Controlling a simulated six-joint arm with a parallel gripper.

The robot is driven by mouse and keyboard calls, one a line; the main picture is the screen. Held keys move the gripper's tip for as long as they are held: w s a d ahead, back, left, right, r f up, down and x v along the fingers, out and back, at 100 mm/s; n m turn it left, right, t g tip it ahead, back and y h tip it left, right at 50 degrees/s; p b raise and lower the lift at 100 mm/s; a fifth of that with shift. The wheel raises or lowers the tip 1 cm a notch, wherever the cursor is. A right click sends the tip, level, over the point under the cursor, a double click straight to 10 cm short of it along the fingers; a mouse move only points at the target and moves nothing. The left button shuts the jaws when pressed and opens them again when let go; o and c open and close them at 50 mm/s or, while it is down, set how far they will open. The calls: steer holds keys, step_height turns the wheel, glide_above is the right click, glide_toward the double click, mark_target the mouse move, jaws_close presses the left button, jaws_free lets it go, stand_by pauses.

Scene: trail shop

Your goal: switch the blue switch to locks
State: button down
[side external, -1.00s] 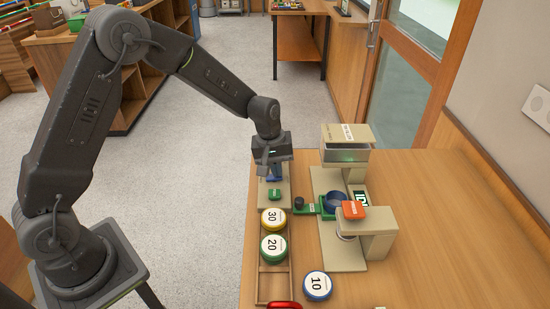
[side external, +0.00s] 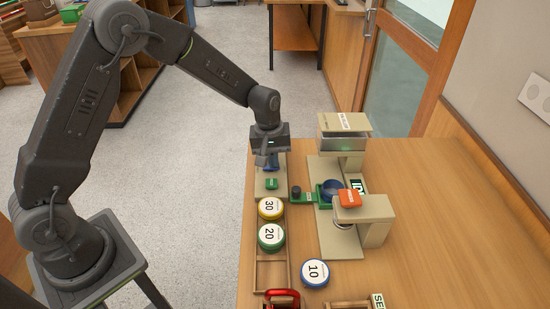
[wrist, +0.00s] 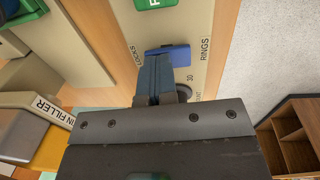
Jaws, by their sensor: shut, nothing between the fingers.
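The blue switch (wrist: 180,55) sits on a beige panel (wrist: 190,25) between the printed words LOCKS on the left and RINGS on the right in the wrist view. My gripper (wrist: 155,62) is shut and empty. Its fingertips are at the left part of the switch and partly cover it; I cannot tell whether they touch it. In the side view my gripper (side external: 267,165) points down at the far end of the panel (side external: 262,188), and the switch is mostly hidden there.
A green button (side external: 271,184) is on the same panel. A beige press (side external: 372,210) and a bin filler (side external: 344,123) stand to the right.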

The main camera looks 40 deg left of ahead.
steer(key=shift+s+a, duration=0.45)
steer(key=shift+s, duration=0.05)
steer(key=shift+r, duration=0.15)
steer(key=shift+r, duration=0.3)
step_height(320, 180, up, 13)
steer(key=s+a, duration=0.1)
steer(key=shift+s+a, duration=0.25)
steer(key=shift+w+d+r, duration=0.1)
steer(key=shift+w+d, duration=0.3)
steer(key=shift+d, duration=0.2)
